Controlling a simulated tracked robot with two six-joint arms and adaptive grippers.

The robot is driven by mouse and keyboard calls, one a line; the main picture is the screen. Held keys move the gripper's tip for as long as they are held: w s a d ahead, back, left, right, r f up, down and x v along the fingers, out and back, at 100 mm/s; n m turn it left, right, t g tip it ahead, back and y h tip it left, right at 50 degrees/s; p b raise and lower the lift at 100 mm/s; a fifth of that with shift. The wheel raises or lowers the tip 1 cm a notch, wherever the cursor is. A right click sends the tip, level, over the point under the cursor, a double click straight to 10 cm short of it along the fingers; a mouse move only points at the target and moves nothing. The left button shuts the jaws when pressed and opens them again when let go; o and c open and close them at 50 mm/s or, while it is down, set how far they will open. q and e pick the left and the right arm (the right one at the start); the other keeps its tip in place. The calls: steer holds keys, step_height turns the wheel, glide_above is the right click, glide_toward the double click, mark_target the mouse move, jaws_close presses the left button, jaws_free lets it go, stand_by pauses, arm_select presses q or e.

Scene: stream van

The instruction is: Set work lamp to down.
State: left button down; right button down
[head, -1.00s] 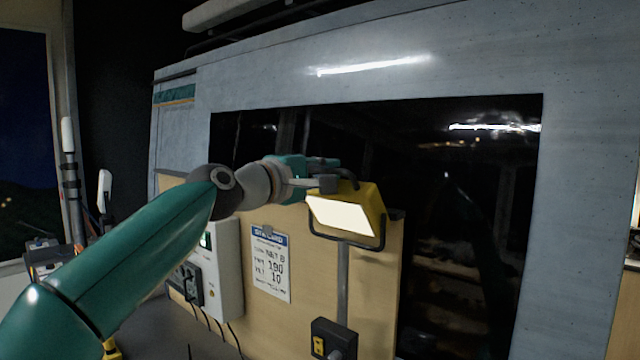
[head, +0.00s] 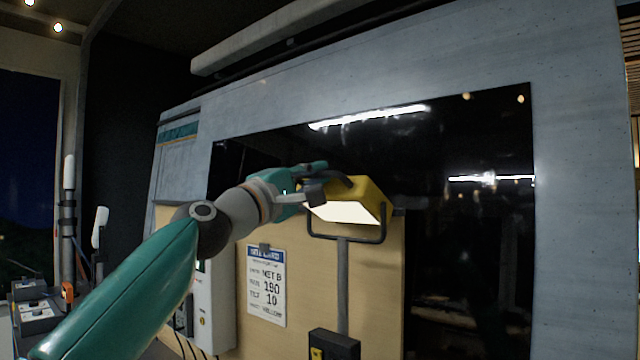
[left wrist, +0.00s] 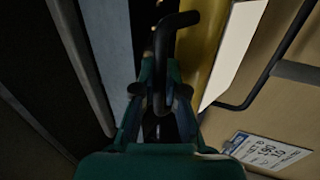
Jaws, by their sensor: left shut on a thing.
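The work lamp (head: 371,194) has a yellow head on a dark U-shaped bracket and a grey post, in front of a wooden panel. Its lit white face (head: 345,212) is tilted steeply downward and shows as a narrow strip. My left gripper (head: 324,188) is at the lamp's upper left, shut on its dark bent handle (head: 342,181). In the left wrist view the handle (left wrist: 161,50) runs down between my fingers (left wrist: 160,95), beside the yellow housing (left wrist: 198,48). The handle's gripped part is partly hidden. My right gripper is not in view.
A wooden panel (head: 375,275) stands behind the lamp, with a printed sheet (head: 266,286) and a pale box (head: 214,305) to the left. A dark glossy window (head: 470,240) lies behind and right. A black box (head: 333,344) sits at the post's foot.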

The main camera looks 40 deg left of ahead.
arm_select(q)
steer(key=shift+w+d+f, duration=0.1)
steer(key=shift+w+f, duration=0.1)
steer(key=shift+f, duration=0.25)
steer(key=c, duration=1.6)
jaws_free()
steer(key=shift+o, duration=0.6)
steer(key=shift+s+r, duration=0.15)
steer(key=shift+s, duration=0.05)
steer(key=shift+s, duration=0.1)
steer(key=v, duration=1.2)
